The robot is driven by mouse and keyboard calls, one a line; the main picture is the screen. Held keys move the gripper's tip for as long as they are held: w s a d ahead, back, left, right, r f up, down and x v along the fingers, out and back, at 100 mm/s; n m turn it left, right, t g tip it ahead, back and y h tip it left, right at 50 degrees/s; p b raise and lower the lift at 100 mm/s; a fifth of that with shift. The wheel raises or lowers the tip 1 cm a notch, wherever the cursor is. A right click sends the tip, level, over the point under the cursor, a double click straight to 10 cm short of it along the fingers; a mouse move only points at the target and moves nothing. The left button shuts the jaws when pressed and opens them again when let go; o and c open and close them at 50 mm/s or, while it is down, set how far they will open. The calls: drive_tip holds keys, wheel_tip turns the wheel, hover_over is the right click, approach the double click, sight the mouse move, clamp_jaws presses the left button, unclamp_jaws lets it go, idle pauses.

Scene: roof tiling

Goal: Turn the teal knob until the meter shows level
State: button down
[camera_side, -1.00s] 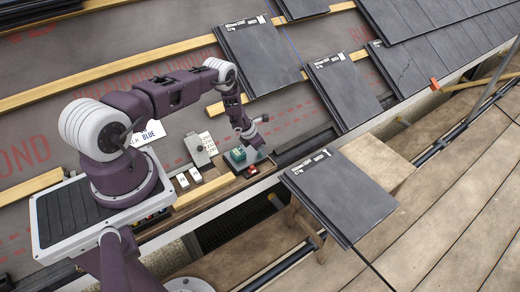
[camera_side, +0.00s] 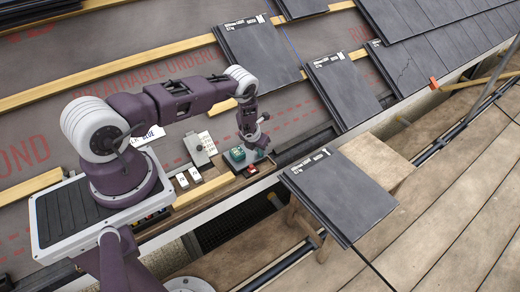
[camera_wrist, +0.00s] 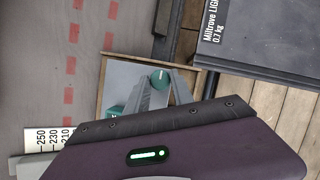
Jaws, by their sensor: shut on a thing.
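The teal knob (camera_wrist: 160,77), with a pale mark on its face, stands on a light grey plate (camera_wrist: 125,75). My gripper (camera_wrist: 157,90) is shut on the knob, its grey fingers partly covering it. In the side view my gripper (camera_side: 262,150) is low over the right end of the same plate, and the knob is hidden there by the fingers. I cannot make out a meter reading in either view.
Stacked slates (camera_side: 338,195) stand to the right, with another stack (camera_side: 257,55) behind.

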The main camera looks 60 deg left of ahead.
drive_tip(key=c, duration=1.1)
unclamp_jaws()
drive_tip(key=shift+r, duration=0.1)
